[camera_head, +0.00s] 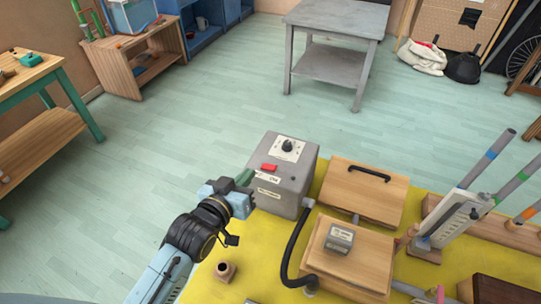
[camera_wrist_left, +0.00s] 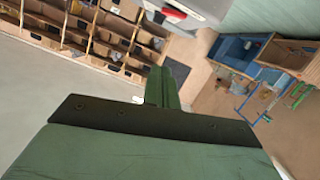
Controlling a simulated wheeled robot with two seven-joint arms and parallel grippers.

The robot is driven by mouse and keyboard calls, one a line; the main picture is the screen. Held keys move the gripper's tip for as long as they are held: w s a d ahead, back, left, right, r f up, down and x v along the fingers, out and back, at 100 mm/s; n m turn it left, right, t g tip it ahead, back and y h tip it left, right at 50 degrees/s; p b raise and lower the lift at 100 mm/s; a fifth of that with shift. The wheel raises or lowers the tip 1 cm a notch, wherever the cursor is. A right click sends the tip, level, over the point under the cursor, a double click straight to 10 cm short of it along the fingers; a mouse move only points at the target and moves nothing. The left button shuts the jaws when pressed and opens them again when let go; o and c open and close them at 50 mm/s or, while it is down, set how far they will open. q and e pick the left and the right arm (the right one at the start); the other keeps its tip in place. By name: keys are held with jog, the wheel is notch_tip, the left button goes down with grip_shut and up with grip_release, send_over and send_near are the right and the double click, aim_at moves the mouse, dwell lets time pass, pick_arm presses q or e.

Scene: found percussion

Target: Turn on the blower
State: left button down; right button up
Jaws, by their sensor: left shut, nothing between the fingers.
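The blower looks to be the grey box (camera_head: 300,178) on the yellow table, with a dark dial (camera_head: 287,146) on a white plate on top and a red switch (camera_head: 269,167) near its front left edge. My left gripper (camera_head: 245,177) is at the box's left side, close to the red switch. Whether it touches the box cannot be told. Its green fingers (camera_wrist_left: 162,88) are shut and empty in the left wrist view. There the grey box (camera_wrist_left: 205,8) and red switch (camera_wrist_left: 174,14) show at the top edge, beyond the fingers. My right gripper is not in view.
A black hose (camera_head: 294,250) runs from the box down to the table. Wooden boxes (camera_head: 363,192) stand to its right, with upright grey tubes (camera_head: 490,160) farther right. A small wooden piece (camera_head: 225,270) is near my left arm. The floor behind is clear up to a grey table (camera_head: 335,18).

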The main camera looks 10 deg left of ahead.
pick_arm(q)
send_over(268, 177)
jog(key=w+a, duration=0.1)
notch_tip(268, 177, down, 2)
jog(key=shift+f, duration=0.15)
jog(key=f, duration=0.2)
jog(key=shift+s+d+f, duration=0.25)
jog(key=shift+f, duration=0.15)
jog(key=shift+d+f+b, duration=0.15)
jog(key=shift+f+b, duration=0.15)
jog(key=shift+f, duration=0.3)
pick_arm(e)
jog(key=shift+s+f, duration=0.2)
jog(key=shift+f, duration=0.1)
pick_arm(q)
jog(key=shift+s, duration=0.1)
jog(key=shift+d+f+m, duration=0.15)
jog(key=shift+f+m, duration=0.15)
jog(key=shift+f, duration=0.1)
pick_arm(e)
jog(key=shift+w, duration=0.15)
